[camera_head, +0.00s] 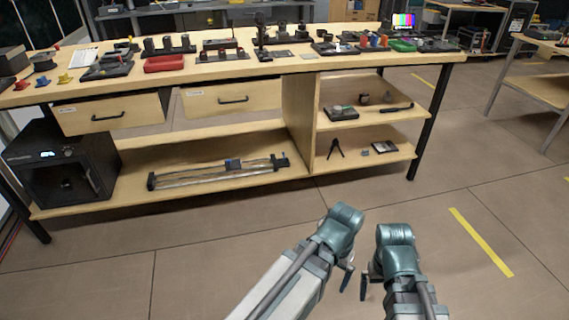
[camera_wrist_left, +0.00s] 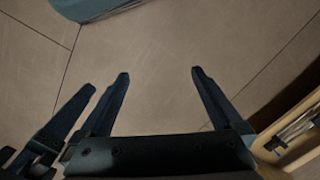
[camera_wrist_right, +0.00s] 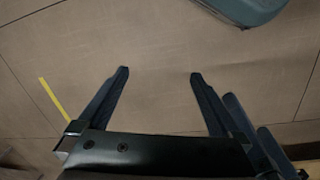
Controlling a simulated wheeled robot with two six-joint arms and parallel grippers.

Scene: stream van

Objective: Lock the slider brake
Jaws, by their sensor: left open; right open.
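A long camera slider (camera_head: 200,175) with two rails, dark ends and a small carriage (camera_head: 233,165) lies on the lower shelf of the workbench. A brake on it is too small to make out. My left gripper (camera_wrist_left: 160,73) is open and empty above the floor. My right gripper (camera_wrist_right: 159,73) is also open and empty above the floor. In the head view, both grippers hang side by side in front of the bench, well apart from the slider.
The workbench (camera_head: 300,76) carries trays and small parts on top. Two drawers (camera_head: 108,113) sit under it. A black printer-like box (camera_head: 60,165) stands left of the slider; small side shelves (camera_head: 375,152) hold tools to the right. The floor before the bench is clear.

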